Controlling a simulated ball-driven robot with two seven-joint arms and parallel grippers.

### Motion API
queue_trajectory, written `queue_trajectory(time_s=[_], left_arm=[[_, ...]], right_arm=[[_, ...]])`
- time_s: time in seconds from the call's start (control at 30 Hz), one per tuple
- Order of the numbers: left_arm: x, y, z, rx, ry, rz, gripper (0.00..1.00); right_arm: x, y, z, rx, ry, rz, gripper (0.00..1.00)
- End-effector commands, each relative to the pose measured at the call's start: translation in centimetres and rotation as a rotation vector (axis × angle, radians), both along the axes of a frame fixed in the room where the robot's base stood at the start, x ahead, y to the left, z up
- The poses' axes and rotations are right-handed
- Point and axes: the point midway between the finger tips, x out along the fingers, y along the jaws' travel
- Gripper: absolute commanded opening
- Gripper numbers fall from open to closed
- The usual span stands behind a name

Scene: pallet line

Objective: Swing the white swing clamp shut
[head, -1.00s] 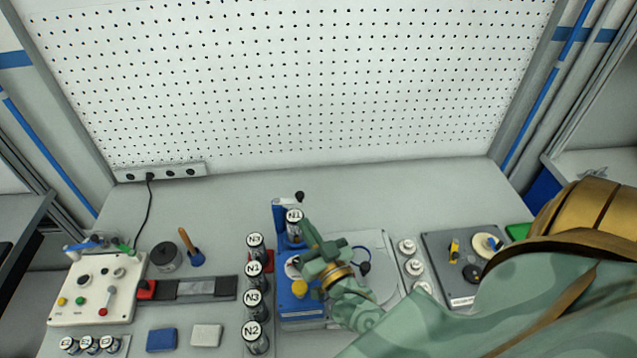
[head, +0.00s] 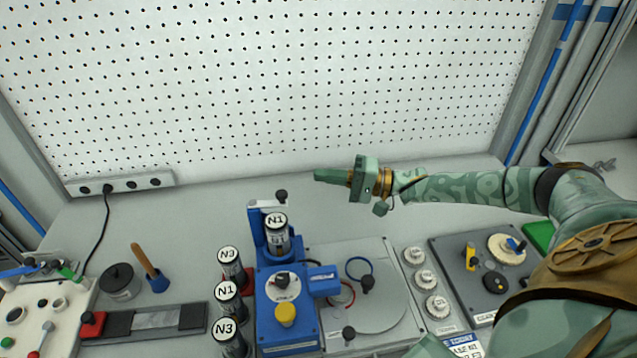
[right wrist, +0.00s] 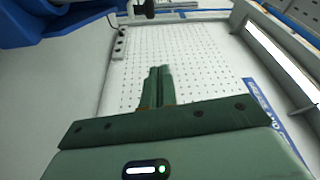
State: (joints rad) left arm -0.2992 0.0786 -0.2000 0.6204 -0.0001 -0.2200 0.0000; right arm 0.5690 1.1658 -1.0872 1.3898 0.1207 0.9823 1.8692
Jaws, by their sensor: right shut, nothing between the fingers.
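The white swing clamp (head: 262,204) is at the top of the blue fixture's post, a short light arm with a black knob (head: 281,194) at its end. It lies just behind the N1 canister (head: 277,235), which stands upright in the blue fixture (head: 287,307). The knob appears clear of the canister's lid. My right gripper (head: 322,175) is shut and empty, behind and to the right of the clamp, apart from it, with fingers pointing left. Its closed fingers also show in the right wrist view (right wrist: 159,72). My left gripper is not in view.
Several canisters, such as one marked N3 (head: 230,262), stand in a row left of the fixture. A grey plate (head: 395,310) with cables lies to its right. A dark panel (head: 450,262) is farther right.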

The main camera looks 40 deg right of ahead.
Motion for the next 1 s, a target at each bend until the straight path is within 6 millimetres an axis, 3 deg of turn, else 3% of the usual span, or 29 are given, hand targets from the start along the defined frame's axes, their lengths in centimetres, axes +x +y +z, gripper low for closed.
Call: queue_trajectory(time_s=[0.4, 0.6, 1.0], left_arm=[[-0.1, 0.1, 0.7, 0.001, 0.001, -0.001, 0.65], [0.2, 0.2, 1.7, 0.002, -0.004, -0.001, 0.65], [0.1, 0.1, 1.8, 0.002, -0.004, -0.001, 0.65]], right_arm=[[5.5, 6.4, 0.7, 0.001, -0.002, 0.001, 0.0], [2.7, 7.3, 0.1, 0.0, 0.0, 0.001, 0.0], [1.9, 7.7, -0.2, -0.001, -0.003, -0.001, 0.0]])
